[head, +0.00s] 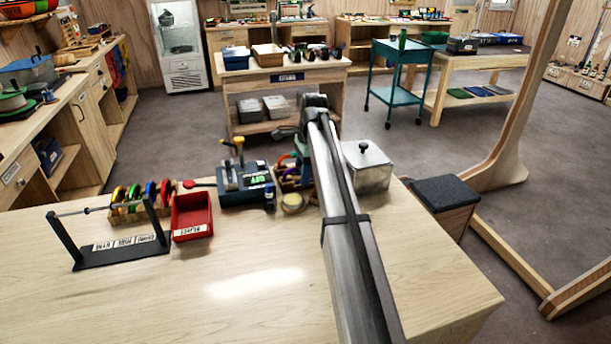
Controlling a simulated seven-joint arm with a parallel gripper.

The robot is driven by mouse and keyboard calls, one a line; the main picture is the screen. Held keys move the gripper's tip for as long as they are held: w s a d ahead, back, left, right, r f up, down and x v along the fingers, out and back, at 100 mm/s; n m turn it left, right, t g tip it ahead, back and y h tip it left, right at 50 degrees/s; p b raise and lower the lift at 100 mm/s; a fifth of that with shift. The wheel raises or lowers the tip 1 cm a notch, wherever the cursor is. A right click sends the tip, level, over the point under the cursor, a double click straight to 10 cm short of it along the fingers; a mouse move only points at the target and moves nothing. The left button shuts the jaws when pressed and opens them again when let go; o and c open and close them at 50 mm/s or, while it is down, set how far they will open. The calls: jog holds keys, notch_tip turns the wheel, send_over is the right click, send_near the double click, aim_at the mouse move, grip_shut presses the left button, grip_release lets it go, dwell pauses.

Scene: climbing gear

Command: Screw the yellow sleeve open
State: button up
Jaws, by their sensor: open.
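I cannot make out the yellow sleeve for certain. A wooden holder (142,212) at the back left of the workbench carries rounded pieces in yellow (118,196), green, blue and red, too small to tell whether one has a sleeve. A blue-grey device (243,187) with yellow-topped upright parts (238,143) stands right of them. My arm reaches from the bottom edge up across the bench, and its far end is above the bench's back edge. My gripper does not show; the arm seems to hide it.
A black stand with a bar (122,250) and a red tray (192,216) stand at the left. A lidded metal box (367,166) is right of my arm, small items (291,202) left of it. The bench's front middle (240,300) is clear.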

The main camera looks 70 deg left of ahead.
jog(key=shift+d, duration=0.2)
jog(key=shift+r, duration=1.4)
jog(key=shift+a, duration=0.1)
jog(key=shift+a, duration=0.6)
